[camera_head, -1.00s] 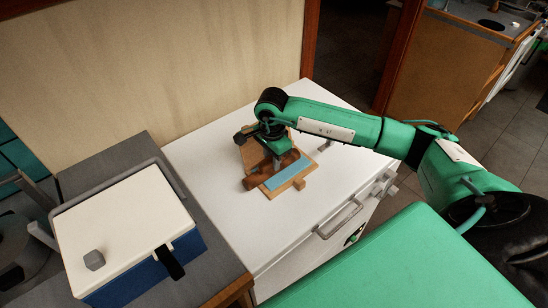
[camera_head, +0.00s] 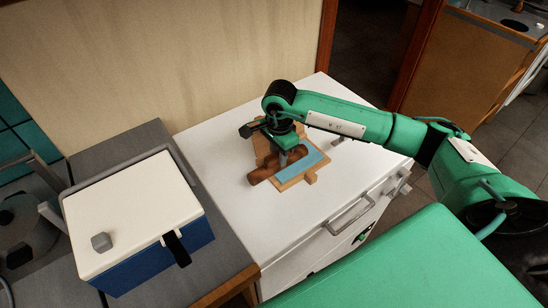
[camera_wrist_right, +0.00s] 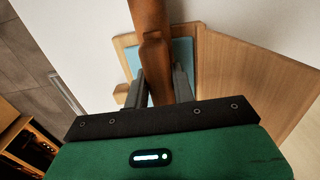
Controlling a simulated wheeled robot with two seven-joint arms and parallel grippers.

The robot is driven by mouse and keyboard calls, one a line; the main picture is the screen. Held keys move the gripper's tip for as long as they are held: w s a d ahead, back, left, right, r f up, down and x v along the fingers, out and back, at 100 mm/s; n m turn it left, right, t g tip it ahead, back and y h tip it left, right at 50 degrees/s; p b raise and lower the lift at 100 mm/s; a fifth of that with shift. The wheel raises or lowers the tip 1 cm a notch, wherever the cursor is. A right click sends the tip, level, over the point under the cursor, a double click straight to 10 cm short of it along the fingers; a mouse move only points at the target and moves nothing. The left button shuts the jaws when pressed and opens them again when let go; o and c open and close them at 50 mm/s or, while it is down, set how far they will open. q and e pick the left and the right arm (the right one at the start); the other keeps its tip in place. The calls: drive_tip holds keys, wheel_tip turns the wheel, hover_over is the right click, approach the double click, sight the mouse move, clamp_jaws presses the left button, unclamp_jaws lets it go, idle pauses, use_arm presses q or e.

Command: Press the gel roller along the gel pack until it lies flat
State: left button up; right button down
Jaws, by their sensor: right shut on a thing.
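The brown gel roller (camera_head: 263,175) lies aslant along the left side of a wooden board (camera_head: 312,175). The light blue gel pack (camera_head: 303,167) lies on the board, to the roller's right. My right gripper (camera_head: 281,160) points down and is shut on the roller. In the right wrist view the roller (camera_wrist_right: 150,35) passes between the fingers (camera_wrist_right: 158,92), and a strip of gel pack (camera_wrist_right: 182,55) shows beside it. The roller hides part of the board; I cannot tell whether it touches the pack. My left gripper is not in view.
The board sits on a white cabinet top (camera_head: 230,220) with free room around it. A wooden panel (camera_wrist_right: 255,75) adjoins the board. A blue box with a white lid (camera_head: 135,210) stands at the left. A wall rises behind.

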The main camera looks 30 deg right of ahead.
sight(304, 145)
drive_tip(key=shift+w+d+f+b, duration=0.15)
drive_tip(key=shift+d+b, duration=0.2)
drive_tip(key=shift+d, duration=0.75)
drive_tip(key=shift+d, duration=0.1)
drive_tip(key=shift+w+d+b, duration=0.15)
drive_tip(key=shift+d+b, duration=0.25)
drive_tip(key=shift+d, duration=0.35)
drive_tip(key=shift+w+d+b, duration=0.1)
drive_tip(key=shift+d+b, duration=0.3)
drive_tip(key=shift+d, duration=0.65)
drive_tip(key=shift+w+d+b, duration=0.15)
drive_tip(key=shift+d+b, duration=0.3)
drive_tip(key=shift+d, duration=0.35)
drive_tip(key=shift+w+d+b, duration=0.1)
drive_tip(key=shift+d+b, duration=0.3)
drive_tip(key=shift+d, duration=0.65)
drive_tip(key=shift+d, duration=0.1)
